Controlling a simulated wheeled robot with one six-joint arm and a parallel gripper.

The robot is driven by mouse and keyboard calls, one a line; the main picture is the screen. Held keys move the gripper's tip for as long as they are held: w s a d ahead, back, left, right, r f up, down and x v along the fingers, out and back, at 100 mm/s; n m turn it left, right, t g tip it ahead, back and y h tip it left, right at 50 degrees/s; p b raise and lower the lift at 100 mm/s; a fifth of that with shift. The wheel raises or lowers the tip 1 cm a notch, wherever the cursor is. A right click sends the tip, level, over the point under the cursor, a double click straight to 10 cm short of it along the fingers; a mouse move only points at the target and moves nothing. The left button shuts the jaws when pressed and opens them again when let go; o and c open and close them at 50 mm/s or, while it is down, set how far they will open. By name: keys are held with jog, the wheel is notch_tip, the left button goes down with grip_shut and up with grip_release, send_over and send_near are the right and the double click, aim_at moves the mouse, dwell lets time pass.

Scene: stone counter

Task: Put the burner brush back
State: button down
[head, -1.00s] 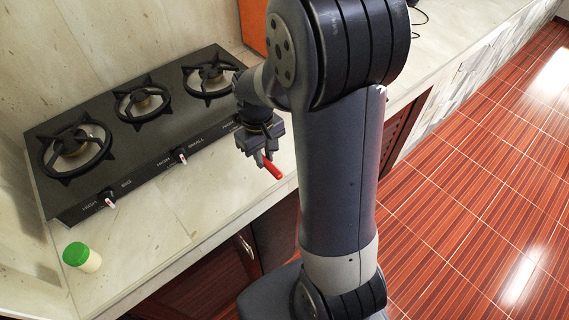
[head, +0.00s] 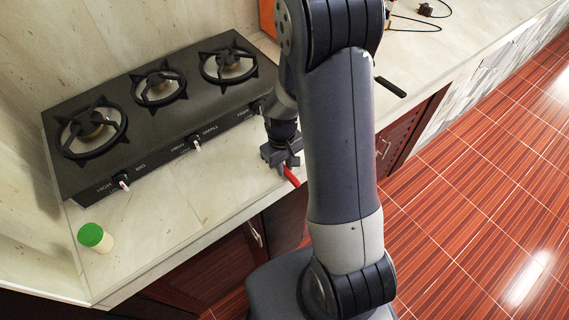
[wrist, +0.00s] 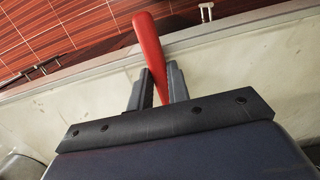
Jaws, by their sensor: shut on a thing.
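My gripper (head: 284,160) is shut on a red-handled tool, likely the burner brush (head: 291,177), just above the counter's front edge, right of the stove. In the wrist view the red handle (wrist: 148,42) sticks out beyond the two fingers (wrist: 159,88). The tool's other end is hidden by my gripper, so I see no bristles. My arm covers part of the counter behind it.
A black three-burner stove (head: 155,118) stands against the wall. A green-lidded jar (head: 95,238) is at the front left. A black handle (head: 391,87) overhangs the counter edge right of my arm. A cable with a plug (head: 425,10) lies farther back.

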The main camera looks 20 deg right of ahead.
jog(key=shift+f, duration=0.1)
jog(key=shift+f, duration=0.15)
jog(key=c, duration=1.3)
grip_release()
jog(key=shift+c, duration=0.2)
jog(key=shift+r, duration=0.2)
notch_tip(320, 180, up, 12)
jog(key=shift+w+a+b, duration=0.15)
jog(key=shift+w+b, duration=0.2)
jog(key=shift+w, duration=0.1)
